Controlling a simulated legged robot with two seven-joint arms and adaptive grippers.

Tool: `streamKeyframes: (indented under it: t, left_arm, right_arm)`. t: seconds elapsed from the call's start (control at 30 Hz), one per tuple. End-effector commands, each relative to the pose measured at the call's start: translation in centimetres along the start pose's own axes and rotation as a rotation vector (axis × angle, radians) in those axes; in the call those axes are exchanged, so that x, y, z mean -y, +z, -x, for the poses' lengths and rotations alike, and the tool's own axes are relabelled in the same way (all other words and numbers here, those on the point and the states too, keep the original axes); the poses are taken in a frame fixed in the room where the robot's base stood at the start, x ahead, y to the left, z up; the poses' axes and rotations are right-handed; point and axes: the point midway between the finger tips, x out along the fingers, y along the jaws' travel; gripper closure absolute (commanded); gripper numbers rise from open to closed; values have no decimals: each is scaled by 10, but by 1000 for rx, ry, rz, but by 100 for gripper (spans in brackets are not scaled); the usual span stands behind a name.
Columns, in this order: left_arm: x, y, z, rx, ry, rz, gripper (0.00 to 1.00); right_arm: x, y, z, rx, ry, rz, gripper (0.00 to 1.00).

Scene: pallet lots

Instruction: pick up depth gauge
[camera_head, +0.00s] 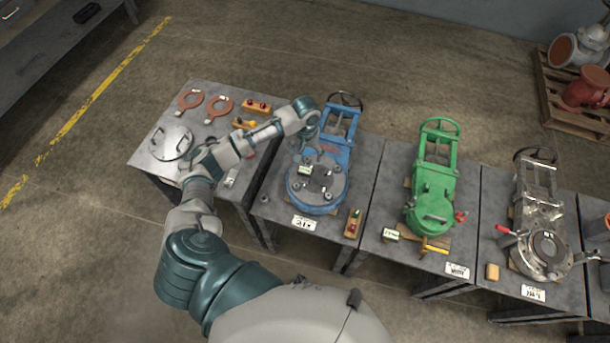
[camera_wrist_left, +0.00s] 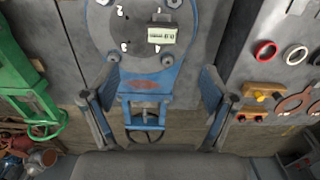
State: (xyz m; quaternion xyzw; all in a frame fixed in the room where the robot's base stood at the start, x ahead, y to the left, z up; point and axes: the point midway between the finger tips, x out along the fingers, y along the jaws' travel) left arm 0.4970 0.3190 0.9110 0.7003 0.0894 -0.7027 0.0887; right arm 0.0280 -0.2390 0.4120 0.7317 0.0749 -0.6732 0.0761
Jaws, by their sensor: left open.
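A small pale device with a digital readout, which looks like the depth gauge (camera_head: 305,170), lies on the round grey flange face of the blue valve (camera_head: 318,199). It shows at the top of the left wrist view (camera_wrist_left: 162,33), on the same flange. My left gripper (camera_head: 311,143) is over the blue valve's body, behind the device in the head view. In the left wrist view the left gripper (camera_wrist_left: 160,88) has its fingers spread wide on both sides of the blue valve body (camera_wrist_left: 150,82), with nothing between the tips but the view of the valve. My right gripper is not in view.
The left table holds a round plate with handles (camera_head: 171,142), orange rings (camera_head: 219,107) and small wooden blocks. A green valve (camera_head: 433,205) and a bare metal valve (camera_head: 542,240) stand on tables to the right. A wooden block (camera_head: 353,223) lies beside the blue valve.

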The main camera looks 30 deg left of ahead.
Motion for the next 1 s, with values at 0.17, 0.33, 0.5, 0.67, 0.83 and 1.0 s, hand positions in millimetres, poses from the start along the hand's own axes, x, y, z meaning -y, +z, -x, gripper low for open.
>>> streamKeyframes:
  t: [0.17, 0.33, 0.5, 0.67, 0.83, 1.0]
  left_arm:
    - [1, 0, -46, 2, 0, 0, 15]
    - [0, 0, -76, 0, 2, -2, 15]
    - [0, 0, -88, -1, 2, -3, 15]
    - [3, 0, -110, 0, 0, -1, 15]
    - [4, -1, -134, -2, 2, -3, 15]
    - [4, -1, -138, -3, 2, -3, 15]
  right_arm:
    - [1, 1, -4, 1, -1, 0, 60]
    - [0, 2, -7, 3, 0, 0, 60]
    - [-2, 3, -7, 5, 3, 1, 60]
    - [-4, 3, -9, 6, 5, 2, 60]
    - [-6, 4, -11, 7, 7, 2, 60]
    - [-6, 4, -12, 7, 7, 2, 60]
